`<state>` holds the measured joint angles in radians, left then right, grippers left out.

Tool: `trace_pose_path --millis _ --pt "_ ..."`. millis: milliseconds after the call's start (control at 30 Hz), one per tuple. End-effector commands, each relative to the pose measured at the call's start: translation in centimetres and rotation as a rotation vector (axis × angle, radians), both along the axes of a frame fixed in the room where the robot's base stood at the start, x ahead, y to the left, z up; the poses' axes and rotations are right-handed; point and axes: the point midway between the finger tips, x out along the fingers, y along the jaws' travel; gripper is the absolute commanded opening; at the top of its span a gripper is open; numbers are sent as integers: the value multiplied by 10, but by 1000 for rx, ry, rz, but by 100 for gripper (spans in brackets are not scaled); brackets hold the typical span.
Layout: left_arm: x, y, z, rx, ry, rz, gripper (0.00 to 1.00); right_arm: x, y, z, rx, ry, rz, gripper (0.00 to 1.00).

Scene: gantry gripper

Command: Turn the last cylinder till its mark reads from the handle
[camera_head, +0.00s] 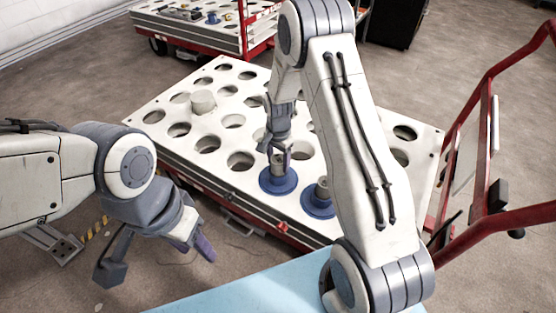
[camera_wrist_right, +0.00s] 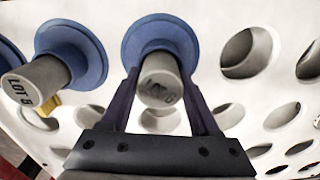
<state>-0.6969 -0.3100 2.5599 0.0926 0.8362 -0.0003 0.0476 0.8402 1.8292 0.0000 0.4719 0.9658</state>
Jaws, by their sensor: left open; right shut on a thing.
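A grey cylinder (camera_head: 277,168) with a blue flange stands in the cart's white holed top. My right gripper (camera_head: 279,152) is shut on it from above. In the right wrist view the second cylinder (camera_wrist_right: 42,78) shows "LOT" and a digit, slanting steeply. My left gripper (camera_head: 158,257) is open and empty, off the cart's left front.
The white holed top (camera_head: 160,100) has many empty round holes and a plain pale cylinder (camera_head: 203,101) at the left. The red handle (camera_head: 490,150) rises at the right. Another cart (camera_head: 190,35) stands behind. A light blue surface (camera_head: 240,292) lies in front.

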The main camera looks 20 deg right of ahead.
Motion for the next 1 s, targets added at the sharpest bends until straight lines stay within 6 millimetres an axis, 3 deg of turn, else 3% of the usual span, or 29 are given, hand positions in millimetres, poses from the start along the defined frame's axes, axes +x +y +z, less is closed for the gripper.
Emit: trace_pose_path --millis 167,500,867,1000 --pt "0 0 0 0 0 0 50 1 0 1 0 -1 -4 0" --pt "0 0 16 0 0 0 50 0 0 2 0 0 -235 0" --pt "0 0 16 0 0 0 50 1 0 1 0 -1 -270 0" --pt "0 0 24 0 0 0 50 1 0 3 1 -1 -366 0"
